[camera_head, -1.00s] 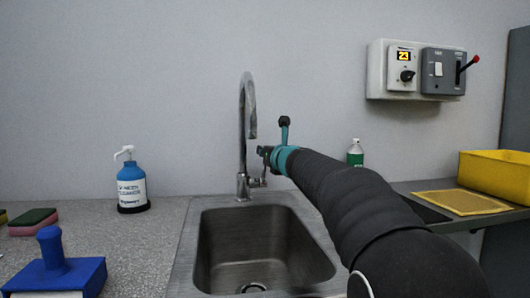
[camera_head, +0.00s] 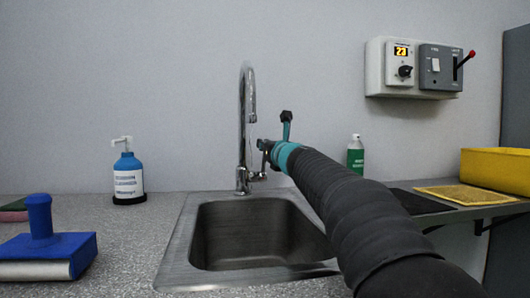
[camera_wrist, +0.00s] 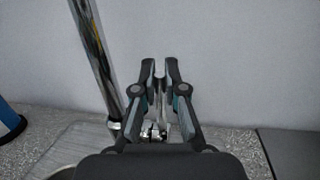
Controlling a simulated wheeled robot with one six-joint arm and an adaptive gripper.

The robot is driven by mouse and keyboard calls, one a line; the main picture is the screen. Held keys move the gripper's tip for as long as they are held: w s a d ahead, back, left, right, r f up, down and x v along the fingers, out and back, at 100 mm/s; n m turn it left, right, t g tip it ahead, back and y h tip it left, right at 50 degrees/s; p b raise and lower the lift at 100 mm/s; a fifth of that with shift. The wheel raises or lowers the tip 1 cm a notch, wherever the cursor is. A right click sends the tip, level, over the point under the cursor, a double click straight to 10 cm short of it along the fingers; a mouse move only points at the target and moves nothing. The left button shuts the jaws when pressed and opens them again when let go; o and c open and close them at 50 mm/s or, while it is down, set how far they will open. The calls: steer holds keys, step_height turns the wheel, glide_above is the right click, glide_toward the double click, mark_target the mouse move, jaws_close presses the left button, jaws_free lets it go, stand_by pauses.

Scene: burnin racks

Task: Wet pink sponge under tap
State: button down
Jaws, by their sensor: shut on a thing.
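The pink sponge (camera_head: 12,216) with a green top lies on the counter at the left edge of the head view, partly cut off. The chrome tap (camera_head: 242,120) stands behind the sink (camera_head: 178,256); its column (camera_wrist: 97,65) shows left of my fingers in the wrist view. My gripper (camera_head: 264,150) is just right of the tap column, above its base. It also shows in the wrist view (camera_wrist: 160,72), fingers close together around a narrow metallic piece that looks like the tap lever (camera_wrist: 158,128). The exact contact is partly hidden by the fingers.
A blue-handled tool (camera_head: 45,245) and a blue pump bottle (camera_head: 128,180) stand left of the sink. A green bottle (camera_head: 355,157), a yellow mat (camera_head: 465,195) and a yellow bin (camera_head: 495,172) are at right. A control box (camera_head: 415,68) hangs on the wall.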

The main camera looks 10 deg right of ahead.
steer(key=c, duration=1.2)
jaws_free()
steer(key=shift+s, duration=0.15)
steer(key=v, duration=1.2)
steer(key=shift+f, duration=0.1)
